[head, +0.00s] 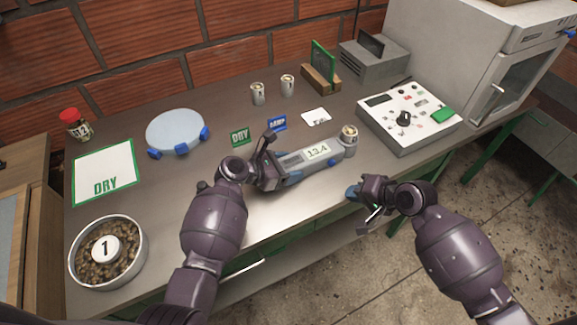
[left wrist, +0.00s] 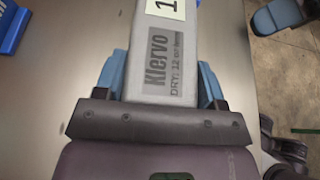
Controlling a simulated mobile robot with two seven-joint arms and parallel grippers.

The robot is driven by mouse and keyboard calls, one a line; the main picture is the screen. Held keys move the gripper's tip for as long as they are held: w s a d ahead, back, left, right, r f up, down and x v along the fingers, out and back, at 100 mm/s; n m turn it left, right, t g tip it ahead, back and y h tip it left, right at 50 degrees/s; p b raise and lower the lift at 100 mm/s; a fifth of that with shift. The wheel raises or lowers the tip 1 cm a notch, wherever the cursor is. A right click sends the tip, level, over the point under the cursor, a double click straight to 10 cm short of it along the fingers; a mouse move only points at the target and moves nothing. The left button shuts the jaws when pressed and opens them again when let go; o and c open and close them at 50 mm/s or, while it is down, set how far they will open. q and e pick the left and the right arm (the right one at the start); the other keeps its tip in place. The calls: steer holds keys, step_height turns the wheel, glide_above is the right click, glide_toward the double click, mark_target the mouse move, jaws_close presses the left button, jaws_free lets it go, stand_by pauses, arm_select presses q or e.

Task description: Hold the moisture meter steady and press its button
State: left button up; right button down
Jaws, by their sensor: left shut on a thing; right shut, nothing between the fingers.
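The grey moisture meter (head: 295,161) lies on the metal table in the head view, its display reading 13.4. A round cup (head: 349,138) of beans sits at its far right end, and a small blue button (head: 332,163) shows on its side. My left gripper (head: 283,172) is shut on the meter's near end. In the left wrist view the blue fingers clasp both sides of the meter's body (left wrist: 165,60), labelled "Klervo". My right gripper (head: 354,193) is shut and empty at the table's front edge, apart from the meter; its blue fingertips also show in the left wrist view (left wrist: 278,16).
A grey control box (head: 385,130) stands to the right of the meter. A bean bowl (head: 76,275), white DRY mat (head: 104,167) and round blue-footed scale (head: 175,130) are left.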

arm_select(q)
steer(key=o, duration=1.2)
